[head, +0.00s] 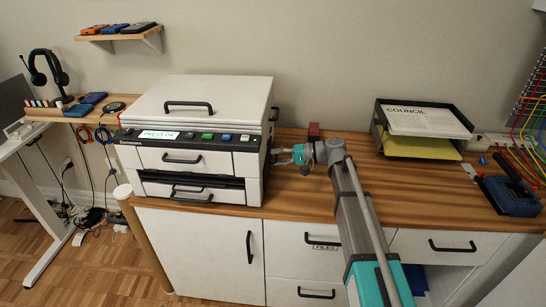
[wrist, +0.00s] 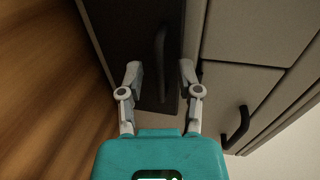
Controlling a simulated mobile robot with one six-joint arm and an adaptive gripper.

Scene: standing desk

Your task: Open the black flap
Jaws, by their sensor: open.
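The black flap (wrist: 122,30) is a dark panel in the wrist view, beside the wood desktop, and looks closed. It has a dark bar handle (wrist: 160,48). My gripper (wrist: 160,68) is open and faces the flap, with one finger on each side of the handle in the picture. I cannot tell whether the fingertips reach around the handle. In the head view my gripper (head: 280,156) is at the right side of the white machine (head: 200,130), just above the desktop. The flap is hidden there.
A pale panel with a black handle (wrist: 236,124) adjoins the flap. In the head view a small red block (head: 314,130) stands behind my gripper. A black paper tray (head: 418,128) and a blue punch-like tool (head: 512,194) are to the right. The desktop (head: 375,180) between is mostly clear.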

